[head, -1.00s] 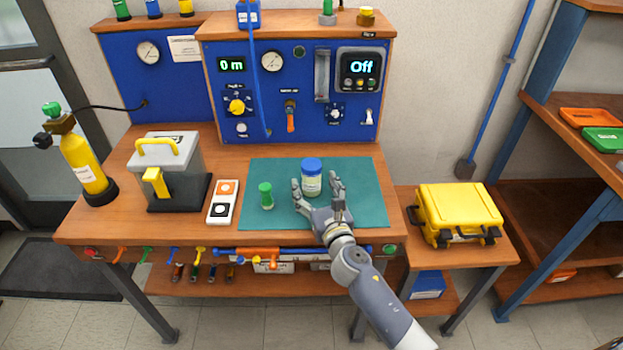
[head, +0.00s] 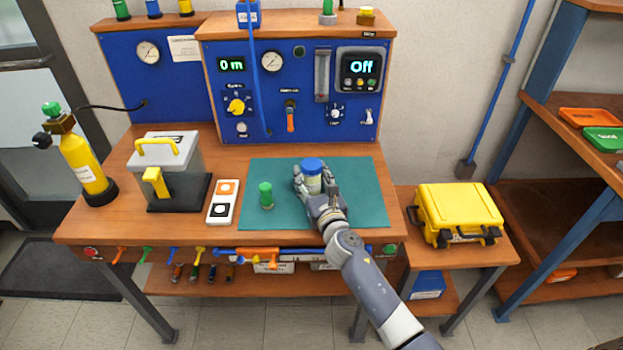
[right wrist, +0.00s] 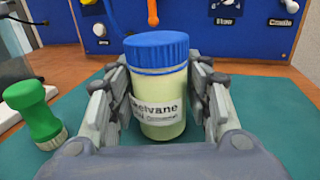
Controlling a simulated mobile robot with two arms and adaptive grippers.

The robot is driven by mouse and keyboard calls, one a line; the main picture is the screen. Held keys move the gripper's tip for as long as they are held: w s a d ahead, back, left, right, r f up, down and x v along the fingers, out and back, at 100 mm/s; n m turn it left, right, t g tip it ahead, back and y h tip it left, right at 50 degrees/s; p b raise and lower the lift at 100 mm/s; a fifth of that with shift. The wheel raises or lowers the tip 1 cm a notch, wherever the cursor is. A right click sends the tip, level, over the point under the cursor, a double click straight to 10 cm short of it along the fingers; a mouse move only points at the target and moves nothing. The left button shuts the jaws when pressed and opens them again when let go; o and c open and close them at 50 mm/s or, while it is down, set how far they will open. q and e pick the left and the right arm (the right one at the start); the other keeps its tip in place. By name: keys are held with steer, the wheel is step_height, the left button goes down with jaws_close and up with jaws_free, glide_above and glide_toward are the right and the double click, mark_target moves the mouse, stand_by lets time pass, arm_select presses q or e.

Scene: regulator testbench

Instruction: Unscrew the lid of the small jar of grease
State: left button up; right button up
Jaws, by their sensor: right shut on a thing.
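The small jar of grease (head: 313,184) stands upright on the green mat (head: 366,203). It has a pale body with a printed label and a blue lid (head: 312,165) that sits on top. The jar (right wrist: 160,115) and its blue lid (right wrist: 156,50) also show large in the right wrist view. My right gripper (head: 313,188) is shut around the jar's body, below the lid, with one finger on each side; its fingers also show in the right wrist view (right wrist: 160,100). My left gripper is not in either view.
A small green-capped item (head: 266,195) stands on the mat just left of the jar. A two-button box (head: 222,201) and a grey case with a yellow handle (head: 168,170) stand farther left. The blue panel (head: 300,110) rises behind. The mat's right side is clear.

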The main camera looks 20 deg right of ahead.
mark_target(315, 173)
steer(key=shift+r, duration=0.15)
step_height(315, 173, up, 4)
steer(key=p, duration=0.2)
steer(key=shift+r+p, duration=0.15)
steer(key=shift+p, duration=0.2)
steer(key=shift+s+f, duration=0.5)
steer(key=shift+s, duration=0.4)
steer(key=s+r, duration=0.1)
steer(key=s, duration=1.3)
steer(key=shift+s+d+r+b, duration=0.15)
steer(key=shift+d+r+b, duration=0.15)
steer(key=shift+b, duration=0.1)
steer(key=o, duration=0.5)
steer(key=c, duration=0.7)
